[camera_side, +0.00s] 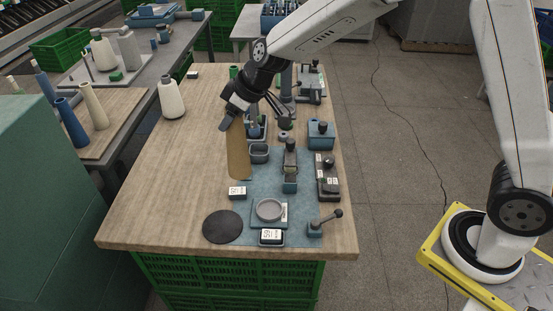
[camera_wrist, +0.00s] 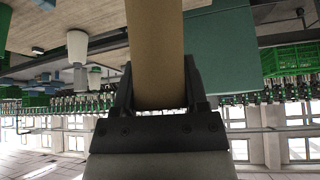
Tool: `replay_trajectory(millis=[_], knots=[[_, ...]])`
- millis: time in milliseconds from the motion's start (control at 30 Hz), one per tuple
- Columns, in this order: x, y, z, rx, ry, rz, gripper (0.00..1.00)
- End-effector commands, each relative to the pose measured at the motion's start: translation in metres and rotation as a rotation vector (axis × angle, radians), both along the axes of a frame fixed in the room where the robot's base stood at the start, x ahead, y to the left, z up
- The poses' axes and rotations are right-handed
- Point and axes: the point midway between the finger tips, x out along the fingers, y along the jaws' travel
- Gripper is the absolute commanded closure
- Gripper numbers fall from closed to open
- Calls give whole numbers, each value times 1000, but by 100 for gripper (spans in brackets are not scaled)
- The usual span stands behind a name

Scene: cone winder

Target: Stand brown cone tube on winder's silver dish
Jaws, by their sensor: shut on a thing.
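The brown cone tube (camera_side: 238,152) is upright with a slight tilt, its top in my gripper (camera_side: 236,113). Its lower end is at or just above the wooden table, left of the blue winder plate; I cannot tell whether it touches. In the wrist view the tube (camera_wrist: 156,50) runs between the two fingers of my gripper (camera_wrist: 158,92), which are shut on it. The winder's silver dish (camera_side: 268,209) is empty and sits on the blue plate, in front and to the right of the tube. The dish does not show in the wrist view.
A dark round mat (camera_side: 223,227) lies left of the dish. A lever (camera_side: 325,221) and a dark control block (camera_side: 327,178) stand to its right, with a winder post (camera_side: 290,168) behind.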

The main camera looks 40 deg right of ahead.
Motion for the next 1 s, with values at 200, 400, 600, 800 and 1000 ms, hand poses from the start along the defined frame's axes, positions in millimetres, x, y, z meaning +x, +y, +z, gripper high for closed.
replay_trajectory(millis=[200, 400, 600, 800, 1000], knots=[[0, -1, -1, 0, 0, 2, 95], [-3, -4, -7, 0, 2, 21, 95], [-7, -12, -19, 0, 4, 65, 95], [-15, -22, -36, 1, 3, 133, 95], [-24, -34, -55, 1, 3, 214, 95]])
